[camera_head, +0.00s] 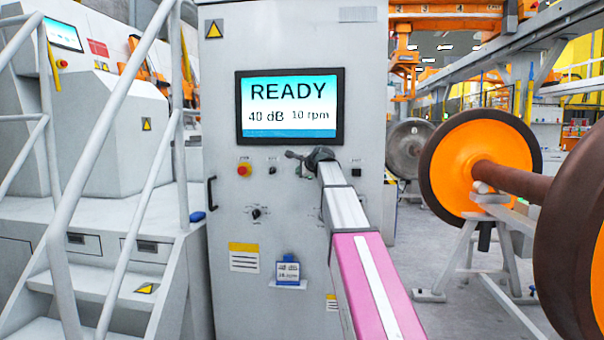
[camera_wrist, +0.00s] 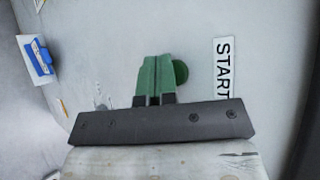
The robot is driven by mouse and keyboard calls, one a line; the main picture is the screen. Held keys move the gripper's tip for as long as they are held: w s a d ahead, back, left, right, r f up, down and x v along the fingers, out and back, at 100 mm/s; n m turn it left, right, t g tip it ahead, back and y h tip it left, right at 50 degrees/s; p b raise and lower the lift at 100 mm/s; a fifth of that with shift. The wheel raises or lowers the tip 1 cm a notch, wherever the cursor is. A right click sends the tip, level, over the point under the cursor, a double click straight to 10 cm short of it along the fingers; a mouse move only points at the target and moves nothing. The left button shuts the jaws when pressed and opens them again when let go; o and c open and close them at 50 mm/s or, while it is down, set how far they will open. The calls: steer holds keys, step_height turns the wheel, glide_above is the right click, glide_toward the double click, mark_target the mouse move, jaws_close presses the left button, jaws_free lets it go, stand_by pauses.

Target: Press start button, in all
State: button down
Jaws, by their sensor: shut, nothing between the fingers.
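The green start button (camera_wrist: 181,72) shows in the wrist view beside my gripper's green fingers, partly covered by the right one. A white label reading START (camera_wrist: 222,68) is to its right. My gripper (camera_wrist: 154,58) is shut and empty, its tips close to the panel; I cannot tell whether they touch the button or the panel. In the head view my gripper (camera_head: 292,156) is at the grey control cabinet (camera_head: 225,130), just below the screen (camera_head: 290,106). The screen reads READY, 40 dB, 10 rpm. The button cannot be made out in the head view.
A red emergency stop (camera_head: 244,170) and a black knob (camera_head: 256,213) are left of my gripper. Stairs with railings (camera_head: 90,180) stand left. An orange wheelset (camera_head: 470,165) stands right on a support.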

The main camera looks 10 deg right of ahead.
steer(key=shift+w, duration=0.2)
steer(key=shift+s, duration=0.2)
steer(key=shift+s+a, duration=0.2)
steer(key=shift+s, duration=0.45)
steer(key=s, duration=0.1)
steer(key=s+a, duration=0.1)
steer(key=s, duration=0.2)
steer(key=shift+s+a, duration=0.3)
steer(key=shift+s, duration=0.1)
stand_by(0.3)
stand_by(0.4)
